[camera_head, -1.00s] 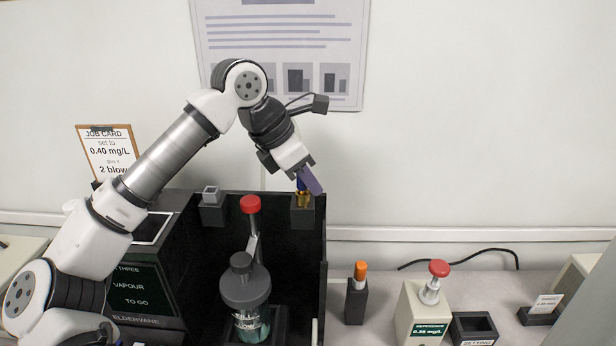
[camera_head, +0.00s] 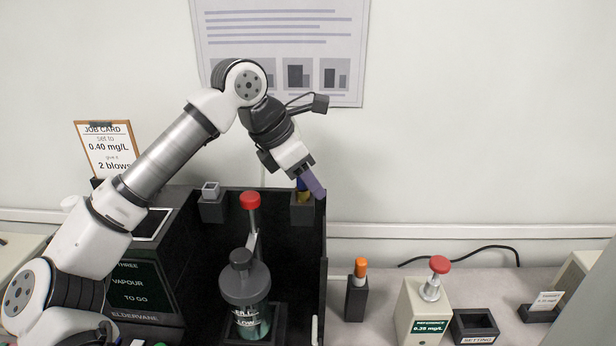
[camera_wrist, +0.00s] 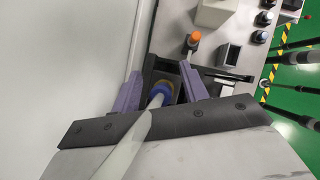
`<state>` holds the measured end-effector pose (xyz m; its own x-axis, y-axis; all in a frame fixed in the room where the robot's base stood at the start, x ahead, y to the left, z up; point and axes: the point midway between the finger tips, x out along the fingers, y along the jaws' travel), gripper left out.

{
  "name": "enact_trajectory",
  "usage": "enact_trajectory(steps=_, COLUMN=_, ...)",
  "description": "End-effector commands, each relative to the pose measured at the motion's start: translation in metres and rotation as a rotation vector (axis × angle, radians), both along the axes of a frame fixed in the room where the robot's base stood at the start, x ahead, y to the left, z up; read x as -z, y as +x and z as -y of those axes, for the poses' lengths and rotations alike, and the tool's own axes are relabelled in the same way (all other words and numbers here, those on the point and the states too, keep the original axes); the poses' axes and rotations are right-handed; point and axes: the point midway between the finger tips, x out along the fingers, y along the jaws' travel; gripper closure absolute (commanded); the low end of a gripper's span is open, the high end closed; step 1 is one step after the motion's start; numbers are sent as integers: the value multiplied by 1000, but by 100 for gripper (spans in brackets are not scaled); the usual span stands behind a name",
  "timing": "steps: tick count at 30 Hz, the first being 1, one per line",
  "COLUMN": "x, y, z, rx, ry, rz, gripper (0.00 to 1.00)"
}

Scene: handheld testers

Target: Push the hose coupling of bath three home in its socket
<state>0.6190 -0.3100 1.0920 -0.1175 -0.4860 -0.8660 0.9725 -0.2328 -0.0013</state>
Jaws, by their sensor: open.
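The hose coupling shows in the wrist view as a blue collar (camera_wrist: 160,92) with a yellowish ring, with a pale tube running back towards the camera. It sits at a black socket block (camera_head: 303,212) in the back right corner of the dark box. How deep it sits cannot be told. My gripper (camera_wrist: 162,82) is open, with one purple finger on each side of the coupling and a gap to each. In the head view, my gripper (camera_head: 310,187) is low over the socket and partly hides the coupling.
Inside the dark box (camera_head: 322,235) stands a grey-topped bottle (camera_head: 245,283) with a red-capped tube (camera_head: 250,201). A small holder (camera_head: 211,205) is at the back left. Right of the box are an orange-tipped piece (camera_head: 360,268), a red-knobbed reference unit (camera_head: 428,310) and an empty tray (camera_head: 474,322).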

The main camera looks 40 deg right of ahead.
Motion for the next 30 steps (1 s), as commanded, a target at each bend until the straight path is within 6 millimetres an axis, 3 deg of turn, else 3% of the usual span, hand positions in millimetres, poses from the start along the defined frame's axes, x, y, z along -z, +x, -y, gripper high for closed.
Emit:
enact_trajectory(steps=5, x=-11, y=3, z=-7, rx=-3, ry=0, rz=3, gripper=56)
enact_trajectory(steps=21, x=-107, y=15, z=-60, rx=-2, ry=0, rz=1, gripper=56)
enact_trajectory(steps=30, x=-120, y=16, z=-67, rx=0, ry=0, rz=1, gripper=56)
